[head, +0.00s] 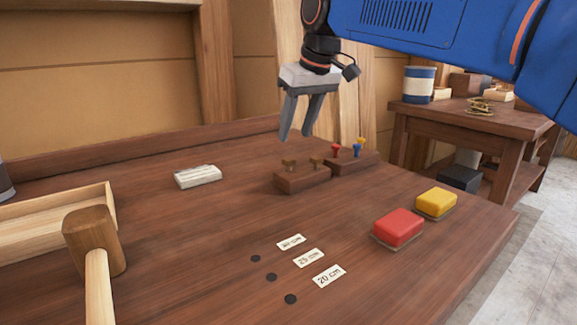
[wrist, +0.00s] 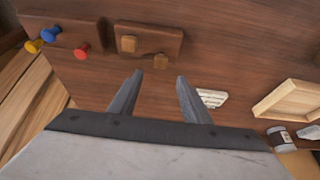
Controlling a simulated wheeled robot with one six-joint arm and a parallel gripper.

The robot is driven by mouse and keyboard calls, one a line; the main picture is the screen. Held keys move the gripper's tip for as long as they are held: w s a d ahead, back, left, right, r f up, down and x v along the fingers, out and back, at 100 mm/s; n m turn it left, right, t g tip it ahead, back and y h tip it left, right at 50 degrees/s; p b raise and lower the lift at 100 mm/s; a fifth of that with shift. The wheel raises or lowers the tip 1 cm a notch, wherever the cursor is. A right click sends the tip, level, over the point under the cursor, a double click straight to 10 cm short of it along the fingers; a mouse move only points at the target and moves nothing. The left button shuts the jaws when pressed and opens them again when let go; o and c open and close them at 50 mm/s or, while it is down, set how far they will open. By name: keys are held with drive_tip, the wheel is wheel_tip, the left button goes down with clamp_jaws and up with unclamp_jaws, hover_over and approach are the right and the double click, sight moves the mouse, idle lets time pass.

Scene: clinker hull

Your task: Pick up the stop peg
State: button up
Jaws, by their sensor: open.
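Two brown wooden pegs, a left one (head: 288,164) and a right one (head: 315,161), stand in a small dark wooden block (head: 302,182) on the bench. They also show in the wrist view, as one peg (wrist: 127,43) and another peg (wrist: 161,61). I cannot tell which peg is the stop peg. My gripper (head: 297,137) is open and empty, pointing down above and behind this block. In the wrist view, my gripper's fingertips (wrist: 160,76) are apart, close to the pegs in the picture, with nothing between them.
A second block (head: 352,165) beside it holds red, blue and yellow pegs. A mallet (head: 92,250), a wooden tray (head: 50,215) and a white block (head: 198,177) are at left. Red (head: 398,227) and yellow (head: 436,202) blocks are at right. Three holes with labels lie in front.

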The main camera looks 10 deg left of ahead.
sight(289, 159)
drive_tip(key=shift+s+d+x, duration=0.1)
drive_tip(key=shift+d+x, duration=0.05)
drive_tip(key=shift+x, duration=1.85)
drive_tip(key=shift+s+d+x, duration=0.1)
drive_tip(key=shift+x, duration=1.9)
drive_tip(key=shift+f, duration=0.1)
clamp_jaws()
